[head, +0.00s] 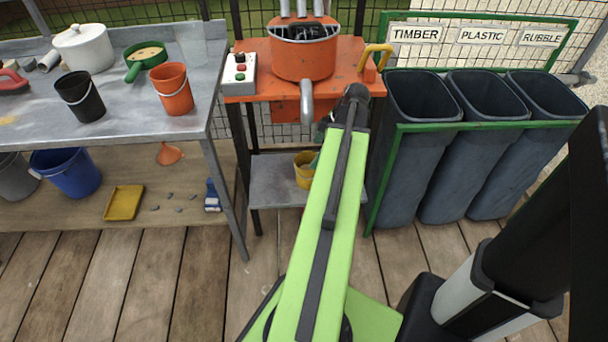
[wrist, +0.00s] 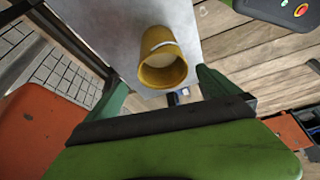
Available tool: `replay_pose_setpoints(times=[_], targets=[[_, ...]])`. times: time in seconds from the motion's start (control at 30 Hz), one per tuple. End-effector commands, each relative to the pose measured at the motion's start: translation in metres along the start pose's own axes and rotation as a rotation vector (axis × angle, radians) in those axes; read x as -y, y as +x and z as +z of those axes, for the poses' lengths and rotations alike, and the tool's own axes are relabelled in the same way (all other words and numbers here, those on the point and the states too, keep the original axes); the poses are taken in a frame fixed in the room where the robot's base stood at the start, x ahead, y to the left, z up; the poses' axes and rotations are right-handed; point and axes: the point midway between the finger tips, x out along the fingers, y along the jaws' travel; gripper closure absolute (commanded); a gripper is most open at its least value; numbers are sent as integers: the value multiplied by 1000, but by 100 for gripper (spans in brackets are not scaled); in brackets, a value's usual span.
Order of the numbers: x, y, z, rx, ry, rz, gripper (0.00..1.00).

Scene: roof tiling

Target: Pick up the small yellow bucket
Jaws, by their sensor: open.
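The small yellow bucket (head: 303,172) stands on the grey lower shelf (head: 272,190) of the orange stand, partly hidden by my arm in the head view. In the wrist view the bucket (wrist: 160,63) shows its open mouth and a pale handle, on the grey shelf (wrist: 110,20). My gripper (wrist: 162,80) is open, with one green finger to each side of the bucket in the picture. Nothing is held. I cannot tell whether the fingers reach down to the bucket. In the head view my arm mostly hides the gripper.
The orange stand top (head: 255,50) carries an orange mixer drum (head: 303,58) and a control box (head: 237,74). Dark bins (head: 420,150) stand close on the right. A grey table (head: 130,105) with a black bucket (head: 80,96) and an orange bucket (head: 172,88) is left.

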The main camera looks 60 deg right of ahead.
Motion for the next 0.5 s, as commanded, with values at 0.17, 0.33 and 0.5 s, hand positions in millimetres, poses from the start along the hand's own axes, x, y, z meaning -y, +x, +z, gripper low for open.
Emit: replay_pose_setpoints(times=[0.17,0.33,0.5], targets=[[1,47,2,0,-6,-2,0],[2,56,-3,0,-6,-2,0],[3,66,-3,0,-7,-3,0]])
